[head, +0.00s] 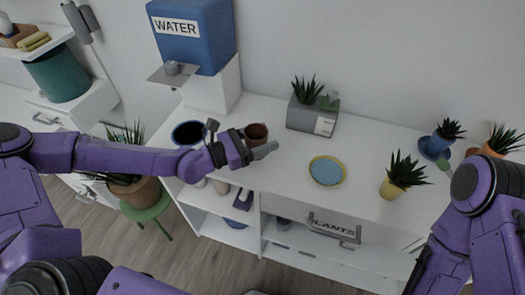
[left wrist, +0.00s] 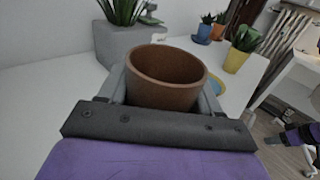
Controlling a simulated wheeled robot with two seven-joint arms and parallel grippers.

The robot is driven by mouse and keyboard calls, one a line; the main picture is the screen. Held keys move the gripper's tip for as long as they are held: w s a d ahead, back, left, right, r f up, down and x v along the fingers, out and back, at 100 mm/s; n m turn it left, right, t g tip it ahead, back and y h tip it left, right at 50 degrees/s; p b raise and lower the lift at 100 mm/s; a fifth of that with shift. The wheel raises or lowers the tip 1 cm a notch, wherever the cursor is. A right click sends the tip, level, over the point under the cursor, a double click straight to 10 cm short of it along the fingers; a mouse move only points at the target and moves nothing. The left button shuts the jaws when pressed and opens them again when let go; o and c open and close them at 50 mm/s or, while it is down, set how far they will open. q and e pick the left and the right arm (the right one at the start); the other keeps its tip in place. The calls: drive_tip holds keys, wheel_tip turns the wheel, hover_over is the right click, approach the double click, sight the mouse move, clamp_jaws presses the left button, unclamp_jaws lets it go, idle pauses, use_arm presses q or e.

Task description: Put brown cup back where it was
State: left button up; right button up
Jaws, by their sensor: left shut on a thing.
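The brown cup (head: 256,132) is at my left gripper (head: 262,150), over the left part of the white desk top. In the left wrist view the brown cup (left wrist: 167,75) stands upright between the two grey fingers, and the left gripper (left wrist: 166,85) is shut on it. I cannot tell whether the cup's base touches the desk. My right arm (head: 480,195) shows at the right edge of the head view; its gripper's fingers are not clearly visible.
A grey planter (head: 311,117), a yellow-rimmed blue plate (head: 327,171) and a yellow potted plant (head: 393,186) stand on the desk. The desk between planter and plate is clear.

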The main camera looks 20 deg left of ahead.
use_arm(q)
drive_tip(key=f, duration=0.2)
drive_tip(key=w+f, duration=0.1)
drive_tip(key=f, duration=0.1)
drive_tip(key=shift+f, duration=0.15)
drive_tip(key=shift+f+b, duration=0.15)
drive_tip(key=shift+b, duration=0.25)
drive_tip(key=o, duration=1.3)
